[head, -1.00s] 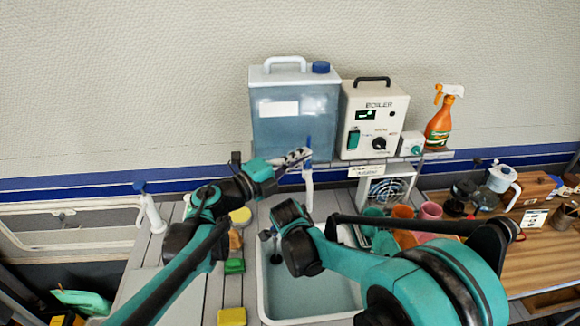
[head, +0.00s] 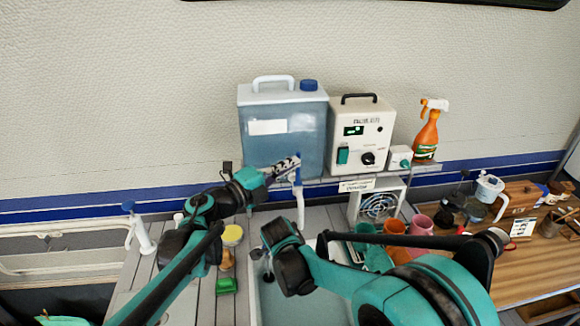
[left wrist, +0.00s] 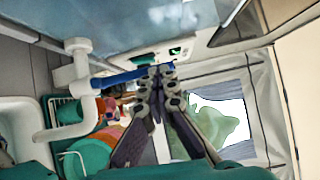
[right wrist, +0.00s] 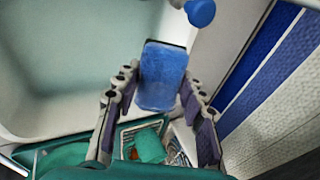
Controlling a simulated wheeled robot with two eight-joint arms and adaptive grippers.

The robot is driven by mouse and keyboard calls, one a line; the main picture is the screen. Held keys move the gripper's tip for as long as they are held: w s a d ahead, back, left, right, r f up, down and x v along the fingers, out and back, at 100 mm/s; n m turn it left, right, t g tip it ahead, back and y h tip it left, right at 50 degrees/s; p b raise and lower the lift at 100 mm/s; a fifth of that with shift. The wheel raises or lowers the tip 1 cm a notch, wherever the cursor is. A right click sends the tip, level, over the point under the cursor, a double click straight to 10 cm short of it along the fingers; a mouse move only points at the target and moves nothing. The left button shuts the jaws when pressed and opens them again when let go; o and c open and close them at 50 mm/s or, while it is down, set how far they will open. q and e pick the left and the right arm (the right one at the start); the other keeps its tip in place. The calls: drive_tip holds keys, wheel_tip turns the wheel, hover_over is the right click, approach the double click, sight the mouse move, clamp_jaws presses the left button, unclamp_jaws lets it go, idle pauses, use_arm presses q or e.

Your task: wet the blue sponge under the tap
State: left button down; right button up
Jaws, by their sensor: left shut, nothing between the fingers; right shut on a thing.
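The white tap (head: 300,207) stands at the back of the sink, below the water tank, with a blue lever (left wrist: 125,76) on it. My left gripper (head: 292,164) is shut and empty, its fingertips at the lever; in the left wrist view they appear to touch it. The blue sponge (right wrist: 162,78) is between the fingers of my right gripper (right wrist: 158,88), over the sink. A rounded blue part with a white piece (right wrist: 200,12) is just beyond the sponge. In the head view my right arm hides the sponge and right gripper. I cannot tell whether water runs.
The sink (head: 300,303) is pale. A yellow-topped brush (head: 232,236) and a green sponge (head: 227,285) lie left of it. A rack with colored cups (head: 421,224) stands right of it. The water tank (head: 283,125) and boiler (head: 362,130) are on the shelf behind.

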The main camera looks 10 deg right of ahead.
use_arm(q)
drive_tip(key=shift+s, duration=0.15)
use_arm(e)
drive_tip(key=shift+w, duration=0.1)
use_arm(q)
drive_tip(key=s+d+v, duration=0.1)
drive_tip(key=s+v, duration=0.1)
drive_tip(key=v, duration=1)
drive_tip(key=shift+s, duration=0.25)
drive_tip(key=shift+a, duration=0.15)
drive_tip(key=shift+r, duration=0.2)
use_arm(e)
drive_tip(key=s+a, duration=0.2)
drive_tip(key=s, duration=0.5)
drive_tip(key=shift+s+a, duration=0.3)
drive_tip(key=shift+a, duration=0.1)
use_arm(q)
drive_tip(key=shift+r+p, duration=0.1)
drive_tip(key=shift+p, duration=0.2)
